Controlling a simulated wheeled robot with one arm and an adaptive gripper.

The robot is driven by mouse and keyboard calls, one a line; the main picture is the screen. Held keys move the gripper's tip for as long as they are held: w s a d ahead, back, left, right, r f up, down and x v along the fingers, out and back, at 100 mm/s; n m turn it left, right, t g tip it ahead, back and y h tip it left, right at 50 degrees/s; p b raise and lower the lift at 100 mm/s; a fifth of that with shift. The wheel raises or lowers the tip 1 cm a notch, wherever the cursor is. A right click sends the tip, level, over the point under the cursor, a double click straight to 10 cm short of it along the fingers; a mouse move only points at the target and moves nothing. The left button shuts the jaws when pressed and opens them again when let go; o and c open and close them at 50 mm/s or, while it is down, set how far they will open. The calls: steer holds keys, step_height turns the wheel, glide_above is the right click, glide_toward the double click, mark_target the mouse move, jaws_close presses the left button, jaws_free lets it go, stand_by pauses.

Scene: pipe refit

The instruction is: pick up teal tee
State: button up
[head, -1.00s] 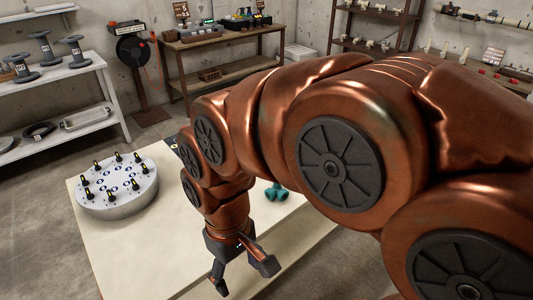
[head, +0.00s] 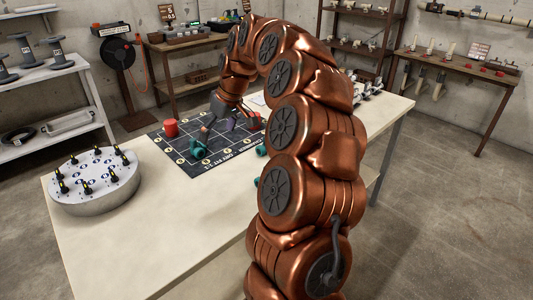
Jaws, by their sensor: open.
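A teal fitting (head: 197,148) lies on the near part of the dark gridded mat and looks like a tee. Another teal piece (head: 261,150) shows at the left edge of my arm, mostly hidden by it, and a bit of teal shows below that. I cannot tell their shapes. My gripper (head: 231,121) points down over the mat, open, beyond and to the right of the teal fitting and apart from it. A small purple piece (head: 231,123) shows between its fingers. I cannot tell whether the fingers touch it.
A red cup-like piece (head: 170,128) stands at the mat's (head: 217,165) left edge. A round grey stand with black-topped pegs (head: 95,190) is on the table's left. The pale front of the table (head: 160,235) is clear. Shelves and benches line the walls.

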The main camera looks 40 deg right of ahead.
steer(key=d+f+b, duration=0.1)
steer(key=d+f, duration=0.2)
steer(key=d, duration=0.4)
steer(key=d+f+m+h, duration=0.1)
steer(key=d+f, duration=0.2)
steer(key=d, duration=0.4)
steer(key=d+f+m+t+h+b, duration=0.1)
steer(key=d+f, duration=0.2)
steer(key=d, duration=0.5)
steer(key=shift+s+f+b, duration=0.15)
steer(key=shift+s+b, duration=0.05)
steer(key=shift+b, duration=0.15)
steer(key=shift+a+p+x, duration=0.2)
steer(key=shift+p+x, duration=0.1)
steer(key=shift+x, duration=2.95)
steer(key=c, duration=1)
steer(key=shift+c, duration=0.2)
